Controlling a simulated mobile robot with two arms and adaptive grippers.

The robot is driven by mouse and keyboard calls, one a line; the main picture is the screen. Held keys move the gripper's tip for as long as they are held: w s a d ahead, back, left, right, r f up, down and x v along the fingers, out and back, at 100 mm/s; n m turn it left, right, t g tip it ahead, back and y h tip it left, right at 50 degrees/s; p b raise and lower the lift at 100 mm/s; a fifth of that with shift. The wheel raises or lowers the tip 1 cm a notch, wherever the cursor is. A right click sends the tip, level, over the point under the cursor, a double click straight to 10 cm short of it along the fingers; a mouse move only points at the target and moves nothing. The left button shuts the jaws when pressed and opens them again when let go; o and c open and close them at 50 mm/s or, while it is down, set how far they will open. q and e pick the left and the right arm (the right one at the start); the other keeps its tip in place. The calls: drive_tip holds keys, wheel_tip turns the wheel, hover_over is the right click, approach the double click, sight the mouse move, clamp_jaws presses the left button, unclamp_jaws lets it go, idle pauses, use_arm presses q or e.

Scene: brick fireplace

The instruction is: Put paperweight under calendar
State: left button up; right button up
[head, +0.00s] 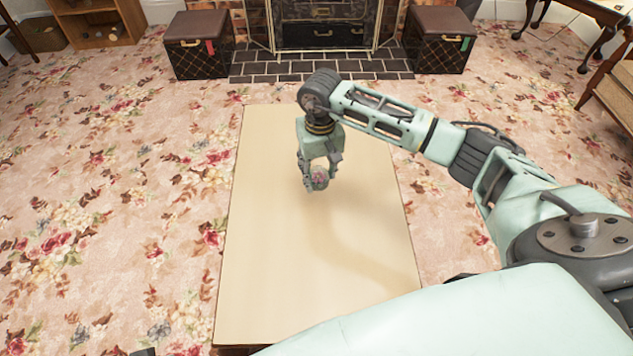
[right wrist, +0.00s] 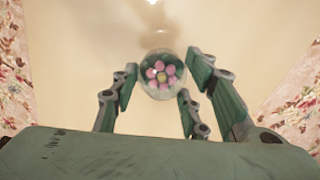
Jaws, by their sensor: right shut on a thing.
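The paperweight (head: 320,179) is a small clear glass ball with pink flowers and green inside. It also shows in the right wrist view (right wrist: 160,73), between the finger pads. My right gripper (head: 319,182) points down and is shut on the paperweight, over the far half of the pale table. Whether the ball touches the tabletop is hard to tell. No calendar shows in either view. My left gripper is not in view.
The long pale table (head: 270,270) is bare apart from the arm's shadow. Beyond it are a brick hearth (head: 310,72) and two dark boxes, left (head: 198,45) and right (head: 439,40). A low wooden shelf (head: 97,22) stands far left. Flowered carpet surrounds the table.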

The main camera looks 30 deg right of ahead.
sight(317, 181)
drive_tip(key=shift+w+a+f, duration=0.2)
drive_tip(key=shift+w+f, duration=0.25)
wheel_tip(317, 181, down, 3)
drive_tip(key=shift+r+b, duration=0.2)
drive_tip(key=shift+b, duration=0.1)
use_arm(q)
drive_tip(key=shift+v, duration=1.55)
use_arm(e)
drive_tip(key=shift+f, duration=0.5)
drive_tip(key=shift+f, duration=0.2)
drive_tip(key=o, duration=1.4)
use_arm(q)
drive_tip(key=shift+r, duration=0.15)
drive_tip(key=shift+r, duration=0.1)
use_arm(e)
drive_tip(key=shift+r, duration=0.15)
